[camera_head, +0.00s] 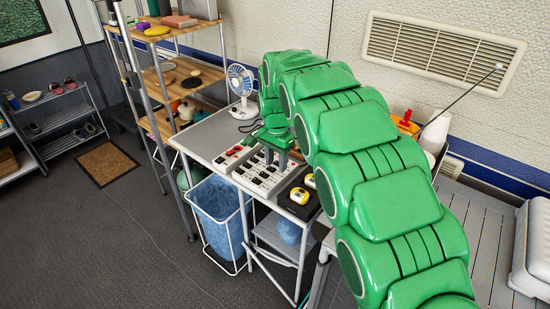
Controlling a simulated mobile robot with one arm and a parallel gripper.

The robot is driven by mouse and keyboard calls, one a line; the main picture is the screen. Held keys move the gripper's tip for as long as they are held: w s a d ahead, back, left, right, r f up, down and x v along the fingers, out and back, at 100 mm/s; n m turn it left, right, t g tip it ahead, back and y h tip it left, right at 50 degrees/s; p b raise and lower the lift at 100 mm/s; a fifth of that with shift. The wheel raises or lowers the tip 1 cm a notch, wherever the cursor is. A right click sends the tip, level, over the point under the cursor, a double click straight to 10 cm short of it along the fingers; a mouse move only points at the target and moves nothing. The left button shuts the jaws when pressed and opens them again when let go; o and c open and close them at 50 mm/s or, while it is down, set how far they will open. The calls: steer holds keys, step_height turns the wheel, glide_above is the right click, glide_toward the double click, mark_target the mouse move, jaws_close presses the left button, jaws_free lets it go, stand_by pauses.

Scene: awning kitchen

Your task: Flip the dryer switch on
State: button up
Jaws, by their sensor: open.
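A pale panel (259,182) with rows of dark switches lies on the grey table. A smaller pale unit with red and dark parts (229,157) lies to its left. I cannot tell which switch is the dryer's, as labels are too small to read. My gripper (281,158) points down over the back right part of the panel. It is open, with no object visible in it. It hides part of the panel, and I cannot tell whether its fingertips touch it.
A white and blue fan (241,86) stands behind my gripper. Yellow items (300,195) sit on a black tray at the table's right. A blue-lined bin (216,203) stands below the table's left side. A loaded shelf rack (182,72) stands behind left.

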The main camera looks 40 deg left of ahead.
steer(key=shift+s+d+r, duration=0.3)
steer(key=shift+s+d, duration=0.15)
steer(key=shift+d, duration=0.05)
stand_by(0.4)
steer(key=w+d+r, duration=0.2)
steer(key=d+r, duration=0.2)
steer(key=d, duration=0.5)
steer(key=w+d+r, duration=0.2)
steer(key=d+r, duration=0.1)
steer(key=d, duration=0.7)
steer(key=s+d+r, duration=0.2)
steer(key=d, duration=0.7)
steer(key=s+d+r, duration=0.3)
steer(key=d, duration=0.6)
steer(key=s+d+g, duration=0.1)
steer(key=s+d, duration=0.9)
steer(key=d, duration=0.3)
steer(key=s+d+f, duration=0.1)
steer(key=s+d, duration=0.2)
steer(key=s, duration=0.5)
steer(key=s+d+f, duration=0.1)
steer(key=s+d, duration=0.3)
steer(key=s, duration=0.4)
steer(key=shift+f+g, duration=0.25)
steer(key=shift+g, duration=0.15)
